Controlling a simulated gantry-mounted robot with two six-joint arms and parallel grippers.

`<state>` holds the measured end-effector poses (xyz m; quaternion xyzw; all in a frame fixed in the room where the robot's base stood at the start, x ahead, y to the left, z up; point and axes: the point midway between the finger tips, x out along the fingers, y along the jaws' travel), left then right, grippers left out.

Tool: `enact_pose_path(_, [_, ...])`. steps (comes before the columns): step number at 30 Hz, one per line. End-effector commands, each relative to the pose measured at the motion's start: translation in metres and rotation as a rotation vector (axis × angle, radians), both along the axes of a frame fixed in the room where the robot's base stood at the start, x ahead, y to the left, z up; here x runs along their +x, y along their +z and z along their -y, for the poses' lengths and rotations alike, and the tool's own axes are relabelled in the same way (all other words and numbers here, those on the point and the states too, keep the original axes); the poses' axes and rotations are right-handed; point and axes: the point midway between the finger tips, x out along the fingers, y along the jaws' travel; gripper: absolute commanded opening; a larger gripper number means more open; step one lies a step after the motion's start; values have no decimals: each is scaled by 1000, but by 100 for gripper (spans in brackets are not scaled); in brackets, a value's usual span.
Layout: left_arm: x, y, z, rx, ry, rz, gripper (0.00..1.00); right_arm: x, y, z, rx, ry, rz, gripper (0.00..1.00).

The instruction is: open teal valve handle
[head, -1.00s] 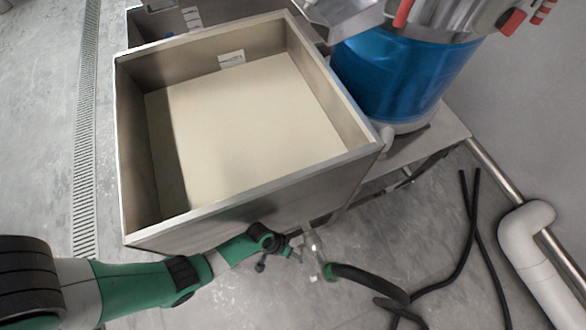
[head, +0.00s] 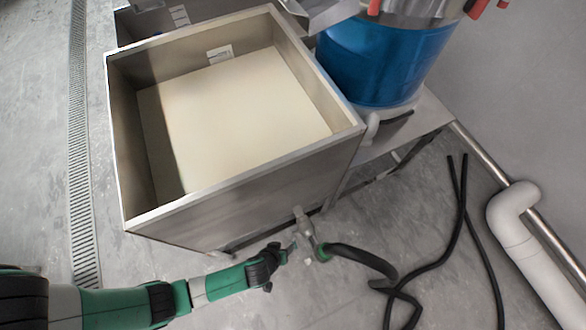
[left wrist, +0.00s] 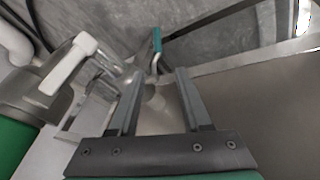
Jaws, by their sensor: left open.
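The teal valve handle (left wrist: 157,41) shows in the left wrist view as a short teal strip just beyond my open fingers. The metal valve body (left wrist: 128,76) is left of it, partly behind my left finger. In the head view the valve (head: 304,225) sticks out low from the front of the steel bin, and the handle is too small to make out clearly. My right gripper is not in view.
The steel bin (head: 240,178) stands behind the valve. A black hose (head: 362,261) with a green collar (head: 323,252) runs right from the valve. More black hoses lie on the floor at right.

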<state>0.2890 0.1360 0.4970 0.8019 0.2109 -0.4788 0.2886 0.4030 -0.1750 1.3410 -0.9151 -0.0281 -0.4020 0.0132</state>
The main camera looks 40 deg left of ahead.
Motion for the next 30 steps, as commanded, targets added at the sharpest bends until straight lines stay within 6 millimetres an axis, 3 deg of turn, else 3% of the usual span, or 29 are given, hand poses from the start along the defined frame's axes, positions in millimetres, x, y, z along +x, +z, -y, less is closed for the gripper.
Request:
enact_pose_path(9, [28,-64,-4,-1,4,-1,48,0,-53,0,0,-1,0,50])
enact_pose_path(15, [45,-94,-6,-1,3,0,48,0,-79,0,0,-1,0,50])
enact_pose_path(27, [51,-101,-7,-1,2,-1,48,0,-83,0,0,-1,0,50])
enact_pose_path(30, [51,-101,-7,-1,2,-1,32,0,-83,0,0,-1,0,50])
